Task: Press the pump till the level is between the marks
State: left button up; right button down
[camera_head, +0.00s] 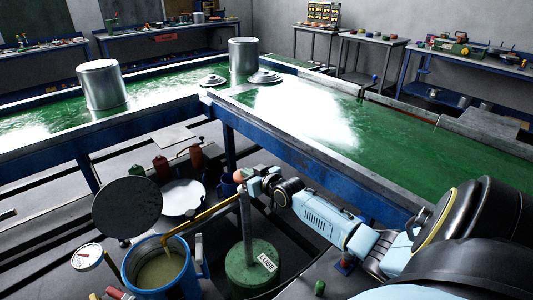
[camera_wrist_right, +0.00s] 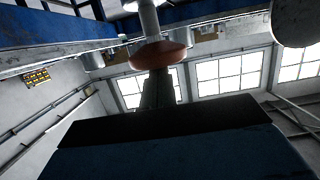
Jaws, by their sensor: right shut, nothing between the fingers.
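The pump is a green drum (camera_head: 252,272) labelled LUBE with an upright grey rod topped by a reddish knob (camera_head: 240,176). The knob also shows in the right wrist view (camera_wrist_right: 160,55). My right gripper (camera_head: 256,182) is shut and empty, right beside the knob; I cannot tell if they touch. A yellow spout (camera_head: 208,214) runs from the pump to a blue pot (camera_head: 146,245), its end over the opening. Murky yellow-green liquid (camera_head: 160,271) shows inside the pot. I cannot make out any level marks. My left gripper is not in view.
A dark round lid (camera_head: 127,207) stands tilted behind the pot. A round white gauge (camera_head: 87,257) is at its left. A pan with white contents (camera_head: 183,196) and small bottles (camera_head: 161,166) sit behind. A blue-framed conveyor (camera_head: 300,151) runs beyond my right arm.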

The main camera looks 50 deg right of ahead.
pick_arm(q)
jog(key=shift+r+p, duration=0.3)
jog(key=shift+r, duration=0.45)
pick_arm(e)
jog(key=d+v, duration=0.1)
jog(key=v, duration=0.9)
jog(key=shift+a+r, duration=0.4)
jog(key=shift+a, duration=0.05)
